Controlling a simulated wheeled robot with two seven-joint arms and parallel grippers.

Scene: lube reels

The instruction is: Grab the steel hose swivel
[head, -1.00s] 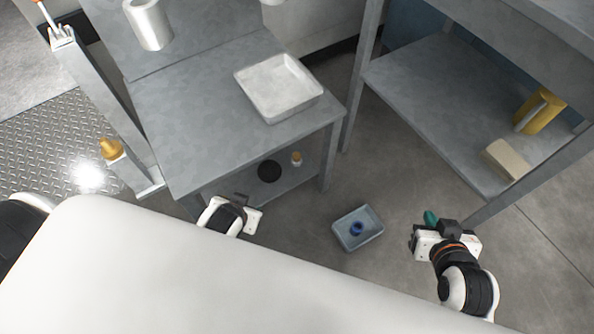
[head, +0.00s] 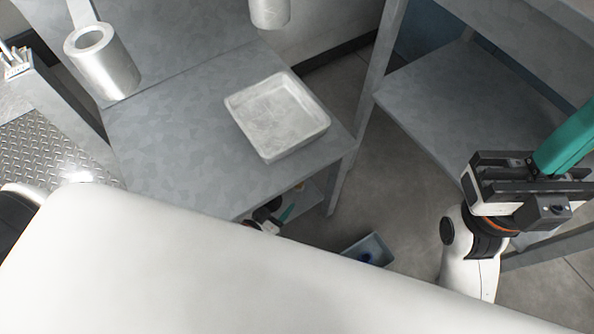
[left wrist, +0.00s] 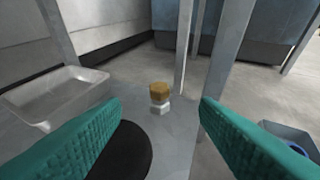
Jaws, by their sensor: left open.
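A small fitting with a brass-coloured hex top and a pale steel base, seemingly the hose swivel (left wrist: 160,98), stands upright on the bench's lower shelf. In the head view only a bit of its orange-brown top (head: 299,186) shows at the bench edge. My left gripper (head: 277,216) is low by that shelf, partly hidden by my body. In the left wrist view its teal fingers are wide apart and empty, with the fitting ahead between them, not touching. My right gripper (head: 532,182) is raised at the right; one teal finger shows, and its opening cannot be made out.
A black disc (left wrist: 124,152) lies on the shelf near the left finger. A pale tray (left wrist: 50,98) is left in the wrist view. A bin (head: 371,251) with a blue ring is on the floor.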

